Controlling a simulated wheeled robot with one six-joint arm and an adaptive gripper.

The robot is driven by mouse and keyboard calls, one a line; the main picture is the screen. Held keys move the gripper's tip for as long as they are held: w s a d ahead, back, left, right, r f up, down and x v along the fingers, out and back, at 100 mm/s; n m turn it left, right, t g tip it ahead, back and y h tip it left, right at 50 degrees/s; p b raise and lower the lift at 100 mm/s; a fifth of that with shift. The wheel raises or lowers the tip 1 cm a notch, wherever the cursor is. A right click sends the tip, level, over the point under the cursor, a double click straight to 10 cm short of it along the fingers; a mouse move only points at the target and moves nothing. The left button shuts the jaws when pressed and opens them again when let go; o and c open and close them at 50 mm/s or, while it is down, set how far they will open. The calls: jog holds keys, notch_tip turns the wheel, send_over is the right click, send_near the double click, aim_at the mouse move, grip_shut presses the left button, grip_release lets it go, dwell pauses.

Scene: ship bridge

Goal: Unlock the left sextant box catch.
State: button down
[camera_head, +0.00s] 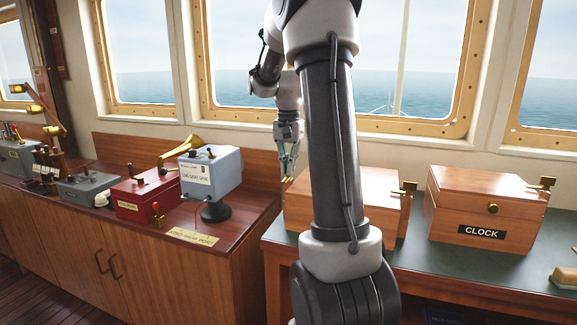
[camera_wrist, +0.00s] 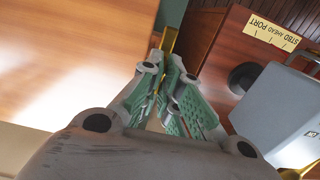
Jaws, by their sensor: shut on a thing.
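A wooden box (camera_head: 278,205), which I take to be the sextant box, stands on the green-topped counter, partly hidden behind my arm. A brass catch (camera_head: 408,187) shows at its right end. My gripper (camera_head: 287,158) is at the box's left end, with its fingers pointing down. In the wrist view my gripper (camera_wrist: 168,66) has its green fingers shut on a narrow brass piece, the left catch (camera_wrist: 169,40), beside the box's wooden side (camera_wrist: 75,55). The part of the catch between the fingers is mostly hidden.
A wooden box labelled CLOCK (camera_head: 465,211) stands to the right with its own brass catches. Windows rise behind.

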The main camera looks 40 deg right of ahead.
dwell(0.3)
jog(key=c, duration=1.7)
grip_release()
jog(key=shift+o, duration=0.2)
jog(key=shift+r, duration=0.1)
notch_tip(320, 180, up, 12)
